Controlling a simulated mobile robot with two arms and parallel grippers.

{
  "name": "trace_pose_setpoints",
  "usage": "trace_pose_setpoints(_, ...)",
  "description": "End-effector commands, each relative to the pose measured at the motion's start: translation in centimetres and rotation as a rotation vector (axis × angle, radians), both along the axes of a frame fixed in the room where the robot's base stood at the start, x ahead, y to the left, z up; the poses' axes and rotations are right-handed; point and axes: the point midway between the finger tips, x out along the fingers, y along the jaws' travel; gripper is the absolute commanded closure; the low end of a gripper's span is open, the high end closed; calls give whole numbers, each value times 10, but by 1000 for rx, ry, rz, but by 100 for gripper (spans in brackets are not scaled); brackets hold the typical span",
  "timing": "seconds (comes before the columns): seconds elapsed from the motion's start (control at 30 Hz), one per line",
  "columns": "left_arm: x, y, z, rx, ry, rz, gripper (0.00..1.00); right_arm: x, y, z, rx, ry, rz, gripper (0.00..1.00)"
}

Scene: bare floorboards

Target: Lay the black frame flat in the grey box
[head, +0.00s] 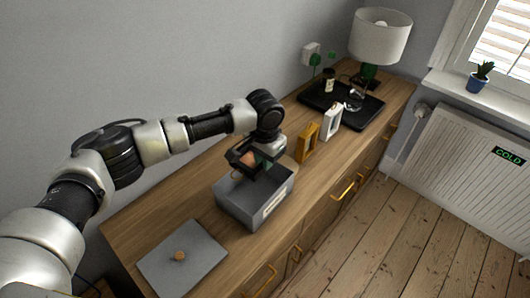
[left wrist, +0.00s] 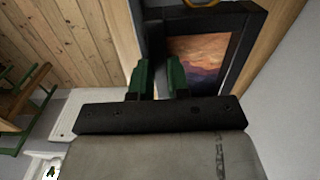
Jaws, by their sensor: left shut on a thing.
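The black frame (head: 236,156) is in the air over the open grey box (head: 240,206) in the head view, tilted. My left gripper (head: 264,153) is shut on the frame near one edge. In the left wrist view the green fingers of my left gripper (left wrist: 161,70) stand on either side of the frame's edge. The frame (left wrist: 236,50) holds an orange and purple picture there. The frame's lower part is partly hidden by the gripper. The inside of the box is mostly hidden in the head view. My right gripper is not in view.
A grey lid (head: 205,262) with a wooden knob lies on the sideboard (head: 160,214), left of the box. A yellow frame (head: 307,143) and a white frame (head: 332,122) stand beyond it. Farther back are a black tray (head: 365,116) with small items and a lamp (head: 380,37).

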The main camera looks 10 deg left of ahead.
Motion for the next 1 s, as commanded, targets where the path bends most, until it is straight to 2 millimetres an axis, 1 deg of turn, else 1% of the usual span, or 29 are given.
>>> trace_pose_setpoints(0.03, 0, 0, -7, -1, 1, 0, 100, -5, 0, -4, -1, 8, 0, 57)
trace_pose_setpoints(0.2, 0, 0, -24, 0, 0, 0, 100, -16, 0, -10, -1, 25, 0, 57)
trace_pose_setpoints(0.4, 0, -1, -42, -1, 0, 0, 100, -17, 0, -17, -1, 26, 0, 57)
trace_pose_setpoints(0.5, 0, -1, -47, -2, -1, -1, 100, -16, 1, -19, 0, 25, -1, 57)
trace_pose_setpoints(0.7, 0, 0, -53, -1, -1, 0, 100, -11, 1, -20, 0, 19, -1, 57)
trace_pose_setpoints(1.0, 0, 0, -54, -1, -1, 0, 100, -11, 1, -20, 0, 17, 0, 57)
